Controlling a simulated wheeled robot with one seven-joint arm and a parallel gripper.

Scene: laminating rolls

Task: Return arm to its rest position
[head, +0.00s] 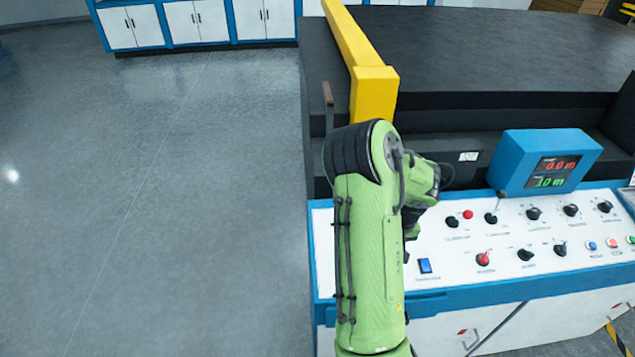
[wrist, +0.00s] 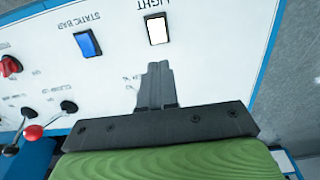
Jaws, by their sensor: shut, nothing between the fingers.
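My green arm (head: 370,250) reaches over the left end of the control panel (head: 450,240) in the head view. In the wrist view my gripper (wrist: 158,68) is shut and empty, its dark fingers together over the white panel face. Just beyond the fingertips is a white, bright rocker switch (wrist: 156,29) labelled LIGHT. A blue rocker switch (wrist: 88,43) labelled STATIC BAR sits to its left. In the head view my arm hides the fingertips and the LIGHT switch. I cannot tell whether the fingertips touch the panel.
The panel carries several knobs, including a red one (head: 483,259), and a blue display box (head: 549,162). A yellow bar (head: 372,95) and a dark machine bed (head: 490,50) stand behind my arm. The grey floor (head: 150,200) to the left is clear, with blue-and-white cabinets (head: 200,22) at the back.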

